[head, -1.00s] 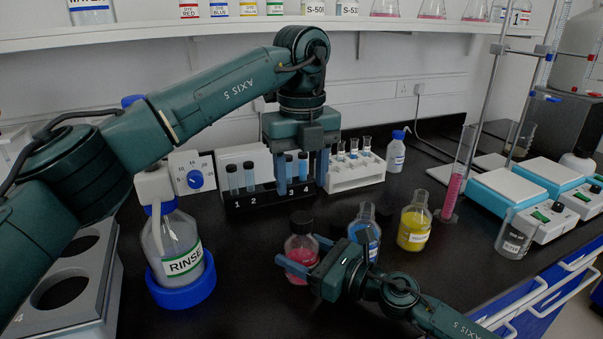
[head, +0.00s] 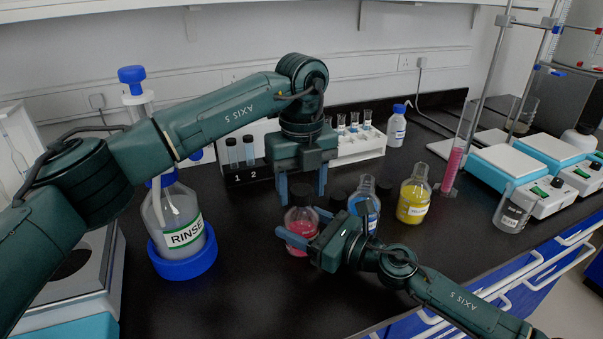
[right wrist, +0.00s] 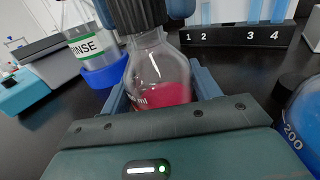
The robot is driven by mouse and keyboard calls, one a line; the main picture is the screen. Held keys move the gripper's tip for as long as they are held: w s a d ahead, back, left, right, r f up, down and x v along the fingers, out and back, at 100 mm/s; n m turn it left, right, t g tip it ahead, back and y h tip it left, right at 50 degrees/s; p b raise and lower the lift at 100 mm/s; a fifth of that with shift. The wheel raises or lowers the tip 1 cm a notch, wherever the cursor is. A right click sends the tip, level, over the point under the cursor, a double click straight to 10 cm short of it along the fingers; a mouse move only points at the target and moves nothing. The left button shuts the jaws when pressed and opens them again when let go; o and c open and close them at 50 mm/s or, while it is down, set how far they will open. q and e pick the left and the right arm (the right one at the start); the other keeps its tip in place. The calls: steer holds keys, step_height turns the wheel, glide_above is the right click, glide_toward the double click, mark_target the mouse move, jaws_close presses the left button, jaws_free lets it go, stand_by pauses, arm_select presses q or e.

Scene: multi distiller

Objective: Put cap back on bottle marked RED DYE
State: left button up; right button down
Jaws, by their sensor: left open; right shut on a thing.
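The bottle with red liquid (head: 300,235) stands on the black bench. A black cap (head: 302,195) sits on its neck; how tightly cannot be told. The right wrist view shows the bottle (right wrist: 160,75) upright with the ribbed cap (right wrist: 137,12) at its mouth. Its label is not readable. My right gripper (head: 305,224) is shut around the bottle's body, its fingers on either side. My left gripper (head: 302,186) is open, pointing down, with its fingers on either side of the cap, close to it; contact cannot be told.
An uncapped blue bottle (head: 365,212) and yellow bottle (head: 413,203) stand to the right, with loose black caps (head: 338,201) near them. The RINSE bottle (head: 184,225) stands left in a blue holder. A tube rack (head: 245,174) is behind.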

arm_select(q)
steer(key=c, duration=1)
steer(key=m, duration=0.4)
steer(key=shift+m, duration=0.4)
steer(key=m, duration=1.2)
steer(key=shift+m, duration=0.4)
steer(key=m, duration=0.7)
steer(key=o, duration=1)
steer(key=shift+f, duration=0.1)
steer(key=shift+o, duration=0.2)
